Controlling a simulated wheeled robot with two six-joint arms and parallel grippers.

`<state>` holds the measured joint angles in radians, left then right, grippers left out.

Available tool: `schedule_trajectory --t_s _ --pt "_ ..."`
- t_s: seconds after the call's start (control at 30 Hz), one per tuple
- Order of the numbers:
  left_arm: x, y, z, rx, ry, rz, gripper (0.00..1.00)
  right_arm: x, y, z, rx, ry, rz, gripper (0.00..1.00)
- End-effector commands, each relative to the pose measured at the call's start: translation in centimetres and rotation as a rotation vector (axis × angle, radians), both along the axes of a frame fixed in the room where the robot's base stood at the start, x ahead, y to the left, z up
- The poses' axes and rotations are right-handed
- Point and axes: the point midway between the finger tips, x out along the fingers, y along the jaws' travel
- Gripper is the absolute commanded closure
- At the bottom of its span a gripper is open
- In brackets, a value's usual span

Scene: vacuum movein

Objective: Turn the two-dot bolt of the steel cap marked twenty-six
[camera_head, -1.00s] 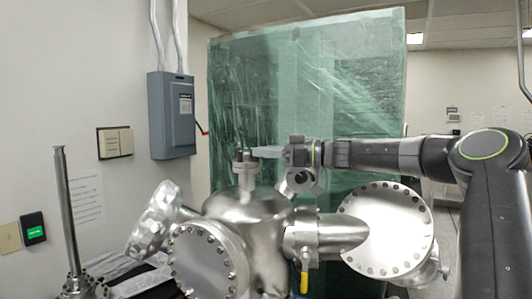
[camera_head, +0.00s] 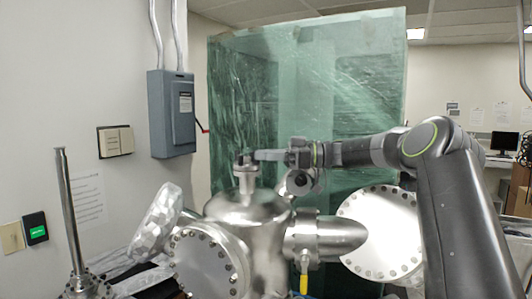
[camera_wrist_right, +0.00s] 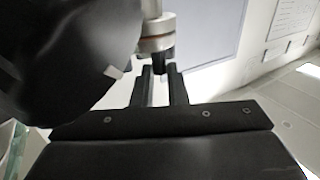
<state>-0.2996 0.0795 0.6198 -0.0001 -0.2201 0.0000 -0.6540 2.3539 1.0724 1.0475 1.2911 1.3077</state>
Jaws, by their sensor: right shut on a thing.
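The steel cap (camera_head: 246,169) is the small flange on the neck at the top of the steel chamber. In the right wrist view the cap (camera_wrist_right: 156,43) shows as steel discs with a reddish ring between them. No number or dots can be read on it. A dark bolt (camera_wrist_right: 162,64) sticks out of the cap between my right fingertips. My right gripper (camera_head: 257,155) reaches in from the right at the cap's rim and is shut on this bolt; its two fingers (camera_wrist_right: 163,74) stand on either side of it. My left gripper is not in view.
The steel chamber (camera_head: 246,208) has large bolted flanges on its left (camera_head: 207,262) and right (camera_head: 382,232). A yellow-handled valve (camera_head: 304,281) hangs below. A tall steel rod (camera_head: 70,210) stands at the left. A green plastic curtain (camera_head: 300,85) is behind.

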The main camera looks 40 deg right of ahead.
Motion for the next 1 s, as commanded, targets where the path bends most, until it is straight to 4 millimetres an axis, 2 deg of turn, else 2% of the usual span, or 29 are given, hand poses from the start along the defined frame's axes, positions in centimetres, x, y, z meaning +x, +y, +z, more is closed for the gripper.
schedule_trajectory --t_s 0.53,0.57,0.73,1.0 --pt "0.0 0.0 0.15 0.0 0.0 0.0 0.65 0.07 0.09 0.03 -0.002 -0.002 0.054 1.0" --pt "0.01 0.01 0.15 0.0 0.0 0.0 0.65 0.07 0.09 0.03 -0.002 -0.002 0.054 0.86" --pt "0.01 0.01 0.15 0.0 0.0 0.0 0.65 0.06 0.08 0.03 -0.002 -0.002 0.053 0.65" --pt "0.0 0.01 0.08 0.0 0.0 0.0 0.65 -0.01 0.01 0.02 -0.001 -0.002 0.053 0.65"
